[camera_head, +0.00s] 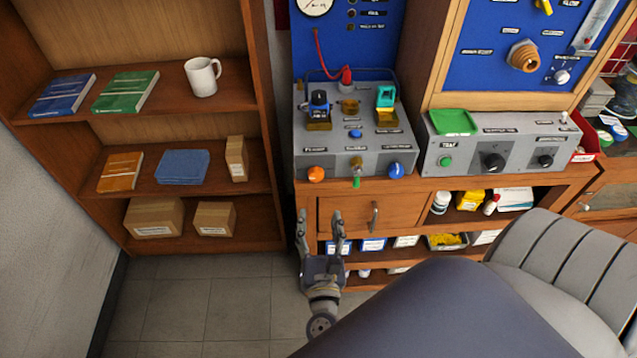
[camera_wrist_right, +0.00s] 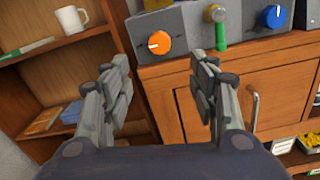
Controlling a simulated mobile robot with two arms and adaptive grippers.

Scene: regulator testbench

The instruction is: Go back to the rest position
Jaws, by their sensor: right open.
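My right gripper (camera_head: 320,222) is open and empty. In the head view it hangs in front of the wooden bench, its fingers pointing up toward the drawer (camera_head: 372,212). In the right wrist view its two fingers (camera_wrist_right: 163,92) stand wide apart with nothing between them. Beyond them are the drawer front (camera_wrist_right: 250,95) and the grey test box with an orange knob (camera_wrist_right: 160,42). A large dark arm link of mine covers the lower right of the head view. My left gripper does not show.
The grey regulator box (camera_head: 352,165) sits on the bench behind the gripper. A second grey control box (camera_head: 495,158) stands to its right. A wooden shelf (camera_head: 230,85) with books, a white mug (camera_head: 202,77) and cartons is at the left. Tiled floor (camera_head: 205,300) lies clear below.

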